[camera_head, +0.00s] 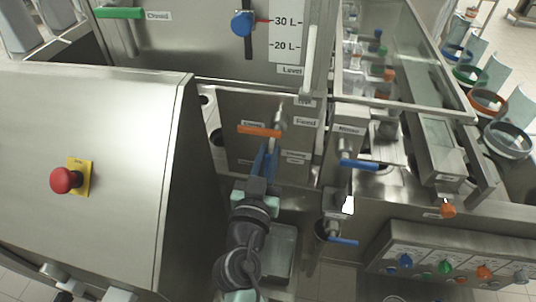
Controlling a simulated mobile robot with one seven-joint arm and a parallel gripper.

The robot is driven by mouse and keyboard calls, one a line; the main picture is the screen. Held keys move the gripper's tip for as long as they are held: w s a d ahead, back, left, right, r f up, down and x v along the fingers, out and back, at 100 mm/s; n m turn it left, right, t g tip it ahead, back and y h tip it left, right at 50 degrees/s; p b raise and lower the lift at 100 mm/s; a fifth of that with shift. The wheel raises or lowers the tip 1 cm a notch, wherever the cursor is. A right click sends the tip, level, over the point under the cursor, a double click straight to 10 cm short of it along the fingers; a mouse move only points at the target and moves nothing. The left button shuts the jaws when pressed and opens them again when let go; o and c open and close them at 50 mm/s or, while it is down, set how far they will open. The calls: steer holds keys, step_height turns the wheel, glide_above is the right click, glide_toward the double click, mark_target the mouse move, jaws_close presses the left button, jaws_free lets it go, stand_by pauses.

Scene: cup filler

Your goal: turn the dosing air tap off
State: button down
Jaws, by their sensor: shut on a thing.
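A tap with an orange handle (258,130) sits on the steel panel in the middle of the head view. Its handle lies nearly level and points left from a metal body. Small labels around it are too small to read surely, except one reading "Feed" to its right. My gripper (268,146) reaches up from below with blue fingers, its tips at the right part of the orange handle. It is shut on the handle; the fingertips partly hide the exact contact.
Blue-handled taps (360,164) and (343,240) stand to the right. A red emergency button (66,180) is on the left cabinet (120,150). Colored knobs (445,266) line the lower right panel. A green handle (119,13) is above left. A narrow gap surrounds my arm.

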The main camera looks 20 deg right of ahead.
steer(key=shift+a, duration=0.15)
steer(key=n+b, duration=0.1)
steer(key=w+a+n+b, duration=0.1)
steer(key=n, duration=0.1)
steer(key=a+n+b, duration=0.1)
steer(key=shift+w+a+f+n, duration=0.1)
steer(key=shift+w+f+n, duration=0.2)
steer(key=shift+f, duration=0.1)
steer(key=n, duration=0.1)
steer(key=w+a+f+n+b, duration=0.1)
steer(key=n, duration=0.1)
steer(key=a+n+b, duration=0.1)
steer(key=shift+w+f+n, duration=0.15)
steer(key=shift+f+n, duration=0.15)
steer(key=n, duration=0.1)
steer(key=f+n+b, duration=0.1)
steer(key=n, duration=0.1)
steer(key=a+f+n, duration=0.1)
steer(key=shift+w+f, duration=0.15)
steer(key=shift+w, duration=0.25)
steer(key=shift+w+a+f+n+b, duration=0.15)
steer(key=shift+f+n, duration=0.25)
steer(key=shift+n, duration=0.4)
steer(key=shift+s+f+n+b, duration=0.15)
steer(key=shift+f+n, duration=0.3)
steer(key=shift+n, duration=0.35)
steer(key=shift+w+a+f+n+b, duration=0.15)
steer(key=shift+f+n, duration=0.25)
steer(key=shift+n, duration=0.4)
steer(key=shift+f, duration=0.1)
